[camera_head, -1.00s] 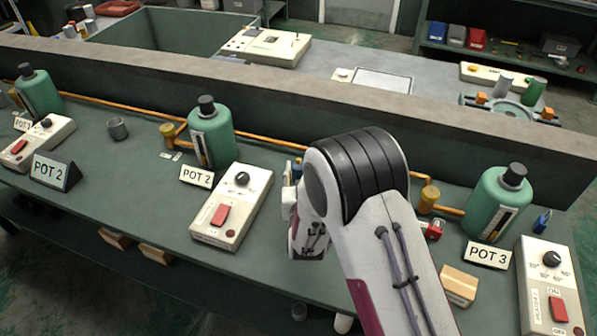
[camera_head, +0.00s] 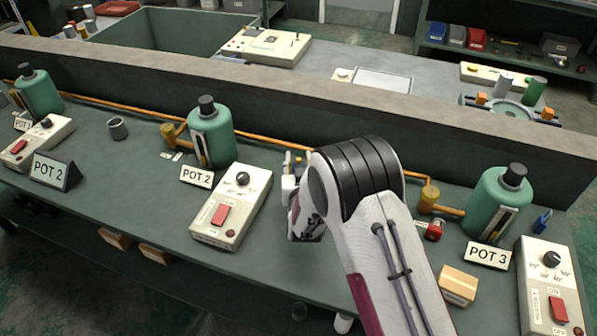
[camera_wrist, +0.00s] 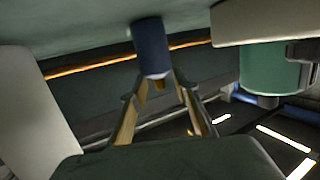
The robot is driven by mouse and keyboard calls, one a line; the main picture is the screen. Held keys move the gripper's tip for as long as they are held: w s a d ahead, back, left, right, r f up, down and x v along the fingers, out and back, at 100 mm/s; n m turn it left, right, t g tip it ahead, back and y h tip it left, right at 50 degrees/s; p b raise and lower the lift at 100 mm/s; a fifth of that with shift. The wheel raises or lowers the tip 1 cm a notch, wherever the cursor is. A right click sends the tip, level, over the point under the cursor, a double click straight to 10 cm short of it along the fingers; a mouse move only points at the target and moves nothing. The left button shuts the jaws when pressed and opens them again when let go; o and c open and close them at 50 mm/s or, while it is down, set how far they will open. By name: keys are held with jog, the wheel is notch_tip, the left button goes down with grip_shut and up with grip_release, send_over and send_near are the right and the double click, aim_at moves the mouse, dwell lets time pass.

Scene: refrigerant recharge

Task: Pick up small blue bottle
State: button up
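In the head view a bit of blue (camera_head: 298,163) shows just beyond my wrist, right of the POT 2 control box; my arm hides most of that spot.
Green tanks (camera_head: 212,135) and (camera_head: 497,205) stand along the bench with orange pipe behind. A control box (camera_head: 232,207) is left of my gripper. A cardboard box (camera_head: 457,286), red padlock (camera_head: 434,231) and blue padlock (camera_head: 542,222) are to the right. A low wall (camera_head: 300,110) runs behind.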

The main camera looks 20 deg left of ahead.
dwell(0.3)
grip_shut()
jog(key=shift+r, duration=0.2)
jog(key=shift+r, duration=4.85)
